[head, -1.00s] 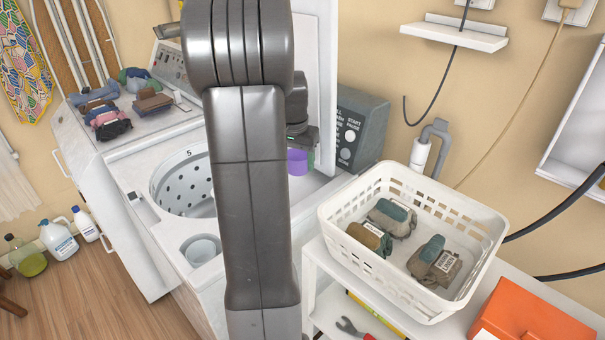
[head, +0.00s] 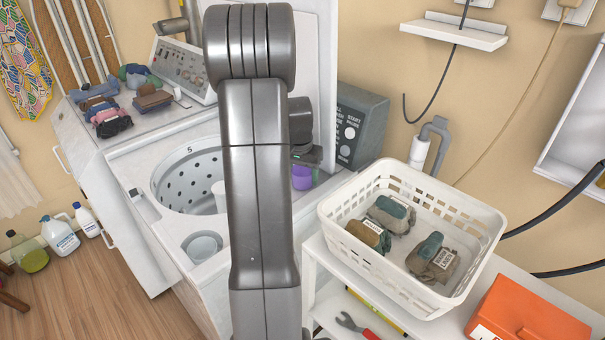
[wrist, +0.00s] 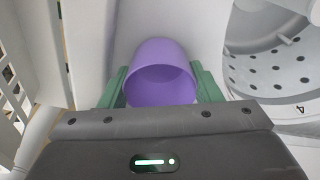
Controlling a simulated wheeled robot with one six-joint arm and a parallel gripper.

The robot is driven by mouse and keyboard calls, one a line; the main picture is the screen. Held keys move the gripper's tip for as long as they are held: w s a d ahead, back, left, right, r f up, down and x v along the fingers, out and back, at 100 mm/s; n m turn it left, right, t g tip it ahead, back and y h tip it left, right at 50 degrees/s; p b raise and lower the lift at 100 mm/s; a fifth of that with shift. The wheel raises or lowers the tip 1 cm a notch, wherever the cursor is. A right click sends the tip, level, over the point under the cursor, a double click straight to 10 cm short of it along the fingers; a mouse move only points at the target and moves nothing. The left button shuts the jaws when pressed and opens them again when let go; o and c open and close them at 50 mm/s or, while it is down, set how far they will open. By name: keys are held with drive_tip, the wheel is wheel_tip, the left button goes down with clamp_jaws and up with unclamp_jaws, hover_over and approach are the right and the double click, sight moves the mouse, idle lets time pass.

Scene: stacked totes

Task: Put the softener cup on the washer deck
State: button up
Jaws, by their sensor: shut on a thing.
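The softener cup is a purple cup (head: 301,178), partly hidden behind my arm in the head view. In the wrist view the cup (wrist: 160,72) sits between two green fingers, its open mouth facing the camera. My gripper (wrist: 160,88) is shut on it; the gripper (head: 304,160) shows in part in the head view. The washer deck (head: 318,192) is the white top around the tub, and the cup is over or on its right rear part. I cannot tell whether the cup touches the deck.
The perforated washer tub (head: 185,178) is open to the left, with a round white well (head: 203,245) in front. A grey control box (head: 362,125) stands behind right. A white basket (head: 400,270) with several bundles stands to the right. The raised lid (head: 325,80) is behind.

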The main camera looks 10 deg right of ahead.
drive_tip(key=shift+f, duration=0.2)
drive_tip(key=o, duration=0.7)
drive_tip(key=shift+r, duration=0.1)
drive_tip(key=r, duration=0.4)
drive_tip(key=s+r, duration=0.1)
drive_tip(key=r, duration=0.3)
drive_tip(key=a+r, duration=0.1)
drive_tip(key=r, duration=0.3)
drive_tip(key=shift+s+r, duration=0.1)
drive_tip(key=shift+s, duration=0.15)
